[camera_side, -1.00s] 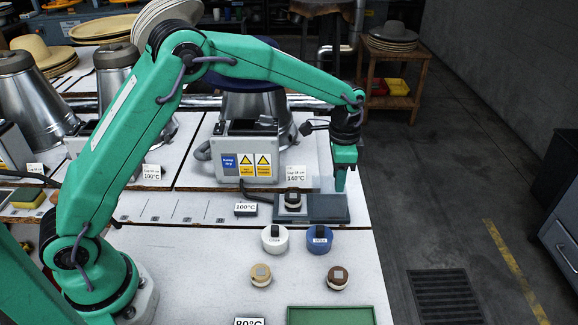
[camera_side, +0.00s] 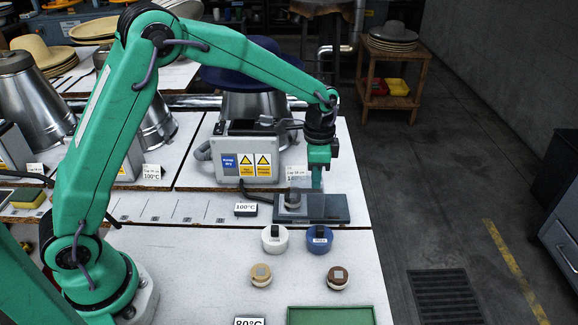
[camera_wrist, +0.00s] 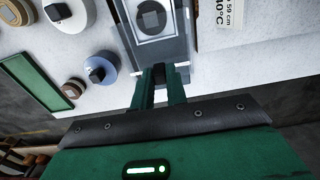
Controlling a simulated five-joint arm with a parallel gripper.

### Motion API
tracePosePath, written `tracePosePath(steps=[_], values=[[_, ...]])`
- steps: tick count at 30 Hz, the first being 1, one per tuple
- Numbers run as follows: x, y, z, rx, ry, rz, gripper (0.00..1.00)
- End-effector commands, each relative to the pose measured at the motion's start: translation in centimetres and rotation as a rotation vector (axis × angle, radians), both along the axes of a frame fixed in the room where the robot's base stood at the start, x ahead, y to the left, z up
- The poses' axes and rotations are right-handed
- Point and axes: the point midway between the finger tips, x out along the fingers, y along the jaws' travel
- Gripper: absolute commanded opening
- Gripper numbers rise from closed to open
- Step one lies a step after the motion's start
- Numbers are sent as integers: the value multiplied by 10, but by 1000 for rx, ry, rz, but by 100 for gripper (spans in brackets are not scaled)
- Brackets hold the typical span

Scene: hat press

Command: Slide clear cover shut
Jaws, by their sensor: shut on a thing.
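The clear cover (camera_side: 299,190) is a see-through box on a dark grey base (camera_side: 333,209) near the table's right edge. In the side view it stands over the small round knob (camera_side: 292,200) at the base's left part. The knob shows through it, under a pale frame, in the wrist view (camera_wrist: 152,18). My gripper (camera_side: 316,186) is at the cover's right side, low over the base. In the wrist view my gripper (camera_wrist: 159,74) is shut on a small dark tab at the cover's near end. Whether the cover reaches its end stop cannot be told.
White (camera_side: 275,238), blue (camera_side: 319,238), tan (camera_side: 261,274) and brown (camera_side: 338,277) round pieces stand in front of the base. A green tray (camera_side: 331,315) lies nearer. A grey control box (camera_side: 222,158) stands behind, left of my gripper. The base's right end is bare.

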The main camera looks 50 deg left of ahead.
Motion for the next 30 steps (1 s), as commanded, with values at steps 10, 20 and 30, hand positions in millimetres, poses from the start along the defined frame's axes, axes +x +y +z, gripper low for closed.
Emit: tracePosePath(steps=[10,20,30], values=[[-25,27,1,-1,-5,3,0],[-28,29,1,0,3,5,18],[-27,27,1,0,0,2,36]])
